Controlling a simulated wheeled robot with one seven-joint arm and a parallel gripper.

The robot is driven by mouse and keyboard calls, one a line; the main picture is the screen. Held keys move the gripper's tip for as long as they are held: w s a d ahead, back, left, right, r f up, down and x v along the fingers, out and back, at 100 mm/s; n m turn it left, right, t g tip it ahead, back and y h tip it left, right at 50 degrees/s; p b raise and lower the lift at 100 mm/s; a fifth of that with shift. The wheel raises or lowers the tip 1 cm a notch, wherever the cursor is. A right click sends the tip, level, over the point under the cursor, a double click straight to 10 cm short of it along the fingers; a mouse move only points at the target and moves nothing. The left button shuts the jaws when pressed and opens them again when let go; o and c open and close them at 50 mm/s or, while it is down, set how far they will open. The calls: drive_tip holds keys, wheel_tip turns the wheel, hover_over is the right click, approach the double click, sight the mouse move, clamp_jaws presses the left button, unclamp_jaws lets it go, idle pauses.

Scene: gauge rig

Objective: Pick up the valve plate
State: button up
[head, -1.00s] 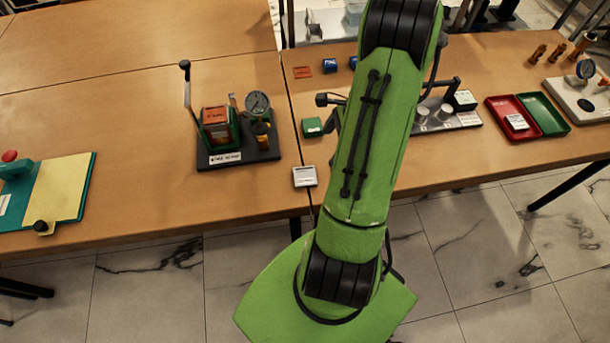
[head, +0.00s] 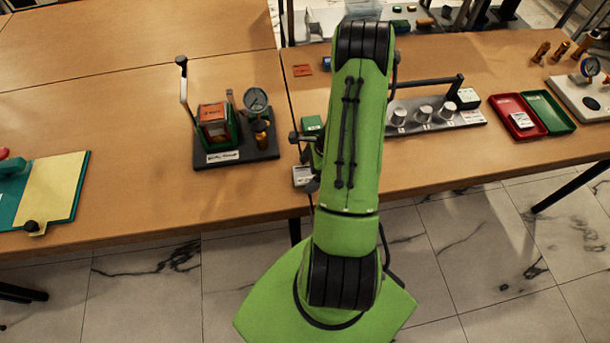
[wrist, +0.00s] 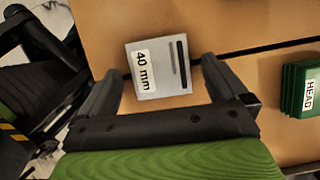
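A light grey square plate (wrist: 161,75) labelled "40 mm", with dark slot-like marks, lies flat on the table; I take it for the valve plate, though no label says so. In the head view the plate (head: 302,175) is near the table's front edge, partly covered by my gripper. My gripper (wrist: 158,72) is open and empty above it in the wrist view. One finger shows on each side of the plate, with a gap. Height above the plate is hard to tell. In the head view my arm hides most of the gripper.
A green block (wrist: 303,88) labelled "HEAD" lies right of the plate in the wrist view. A black-based gauge stand (head: 237,154) is to the left. A metal rack with white cups (head: 436,118) and red (head: 511,129) and green trays (head: 546,115) are to the right.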

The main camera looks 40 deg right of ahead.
drive_tip(key=c, duration=1.2)
